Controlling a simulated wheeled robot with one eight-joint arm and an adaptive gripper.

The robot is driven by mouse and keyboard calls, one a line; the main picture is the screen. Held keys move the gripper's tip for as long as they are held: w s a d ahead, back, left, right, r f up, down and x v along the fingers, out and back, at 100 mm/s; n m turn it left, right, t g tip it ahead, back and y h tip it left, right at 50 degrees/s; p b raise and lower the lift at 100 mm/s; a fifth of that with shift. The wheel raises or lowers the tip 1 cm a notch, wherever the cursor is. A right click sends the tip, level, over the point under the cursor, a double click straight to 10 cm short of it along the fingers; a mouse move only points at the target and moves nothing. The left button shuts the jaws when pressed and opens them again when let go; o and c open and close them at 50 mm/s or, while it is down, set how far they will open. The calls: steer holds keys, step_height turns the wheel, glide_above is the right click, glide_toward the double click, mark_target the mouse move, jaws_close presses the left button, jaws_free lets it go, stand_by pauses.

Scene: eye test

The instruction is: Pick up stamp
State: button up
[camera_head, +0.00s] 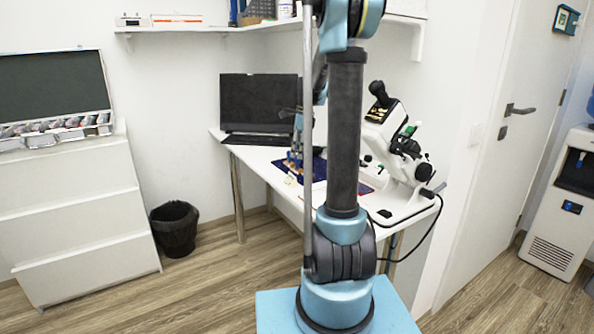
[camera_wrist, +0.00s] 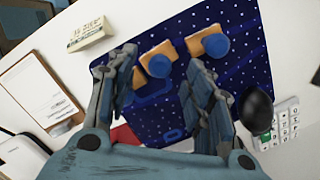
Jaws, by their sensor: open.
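One stamp (camera_wrist: 157,50) shows between my fingertips. The other stamp (camera_wrist: 196,42) is just to the right, beyond the right fingertip. My gripper (camera_wrist: 161,60) is open, with its fingers on either side of the first stamp; I cannot tell whether they touch it. In the head view my gripper (camera_head: 294,158) is small, above the white desk, and partly hidden by my arm.
In the wrist view, a cream lettered block (camera_wrist: 90,35) lies upper left, a white paper or box (camera_wrist: 38,92) left, and a dark rounded object (camera_wrist: 256,110) beside a calculator (camera_wrist: 284,124) right. In the head view, a monitor (camera_head: 258,102) and a microscope-like instrument (camera_head: 393,135) flank the workspace.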

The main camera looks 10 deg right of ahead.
mark_target(297, 165)
steer(key=shift+w+a+f, duration=0.1)
steer(key=shift+a+f, duration=0.05)
steer(key=shift+f, duration=1.25)
steer(key=shift+w+a+f, duration=0.1)
steer(key=shift+f, duration=1.25)
steer(key=shift+s, duration=0.1)
jaws_close()
